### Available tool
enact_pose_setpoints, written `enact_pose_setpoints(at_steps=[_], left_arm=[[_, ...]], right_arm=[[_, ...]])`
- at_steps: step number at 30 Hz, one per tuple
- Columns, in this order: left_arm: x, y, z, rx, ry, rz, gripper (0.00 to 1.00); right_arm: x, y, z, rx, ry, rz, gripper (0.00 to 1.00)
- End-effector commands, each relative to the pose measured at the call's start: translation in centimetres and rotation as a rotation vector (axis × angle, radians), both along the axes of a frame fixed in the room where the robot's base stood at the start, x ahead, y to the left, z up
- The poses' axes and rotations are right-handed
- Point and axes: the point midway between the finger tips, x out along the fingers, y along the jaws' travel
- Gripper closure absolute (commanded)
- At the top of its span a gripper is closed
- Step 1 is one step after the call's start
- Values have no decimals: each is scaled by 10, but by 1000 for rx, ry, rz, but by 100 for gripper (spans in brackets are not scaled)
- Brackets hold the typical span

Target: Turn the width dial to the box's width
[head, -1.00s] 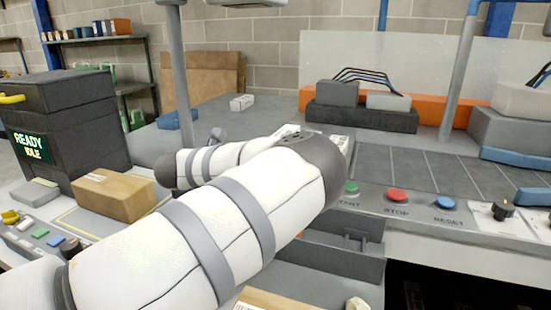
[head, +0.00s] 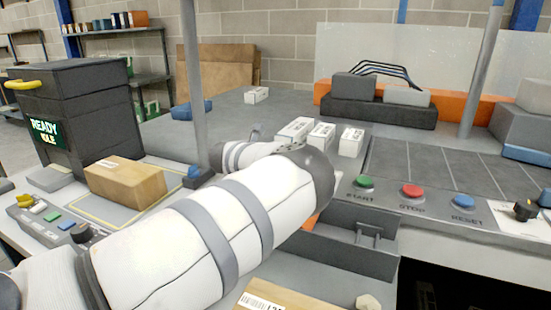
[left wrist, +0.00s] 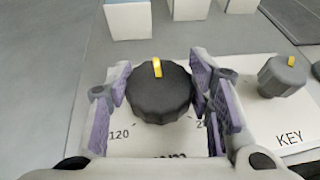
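The width dial (left wrist: 160,94) is black and round with a yellow pointer mark directed up, away from the camera. "120" is printed at its lower left and a number starting with 2 at its lower right. My left gripper (left wrist: 164,92) is open, with purple-padded fingers on both sides of the dial. I cannot tell whether they touch it. In the head view the dial and left fingers are hidden behind my arm. The brown cardboard box (head: 125,182) lies inside a yellow outline at the left. My right gripper is not in view.
A grey KEY knob (left wrist: 282,76) is right of the dial. Several small white boxes (head: 350,142) stand behind it. START (head: 365,182), STOP (head: 412,190) and RESET (head: 463,201) buttons line the front edge. A dark machine (head: 75,110) showing READY and IDLE stands at left.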

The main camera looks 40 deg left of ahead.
Motion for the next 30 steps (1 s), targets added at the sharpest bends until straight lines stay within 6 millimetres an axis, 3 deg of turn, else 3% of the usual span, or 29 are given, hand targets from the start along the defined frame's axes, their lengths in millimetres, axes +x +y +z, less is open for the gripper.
enact_pose_setpoints(at_steps=[3, 14, 30], left_arm=[[0, 0, 0, 0, 0, 1, 82], [0, -1, -1, 1, 2, 56, 82], [1, -2, -6, 1, 7, 503, 82]], right_arm=[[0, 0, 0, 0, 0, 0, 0], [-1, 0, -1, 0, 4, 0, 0], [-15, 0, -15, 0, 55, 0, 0]])
